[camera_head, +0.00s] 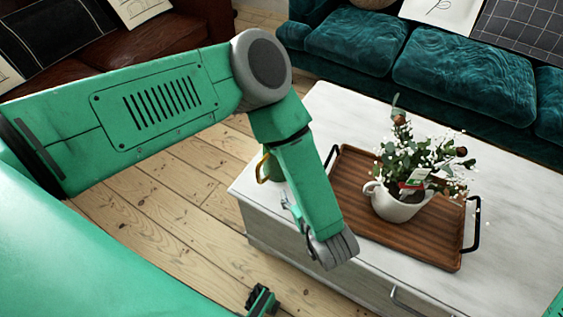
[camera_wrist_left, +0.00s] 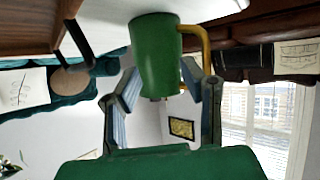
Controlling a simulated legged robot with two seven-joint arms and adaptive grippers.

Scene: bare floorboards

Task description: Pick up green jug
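The green jug (camera_head: 275,170) with a yellow handle stands near the left end of the white table, mostly hidden behind my left arm in the head view. In the left wrist view, which is upside down, the jug (camera_wrist_left: 156,50) is in front of my left gripper (camera_wrist_left: 160,80). The gripper's fingers are apart, one on each side of the jug, with the handle by the right finger. I cannot tell whether they touch it. In the head view only part of the left gripper (camera_head: 296,212) shows beside my forearm. My right gripper is not in view.
A brown wooden tray (camera_head: 375,226) with black handles lies on the white table (camera_head: 325,105), right of the jug. It carries a white pot (camera_head: 396,204) with a leafy plant. A teal sofa (camera_head: 455,75) and brown leather sofa (camera_head: 150,45) stand behind. Floorboards (camera_head: 165,215) are bare at left.

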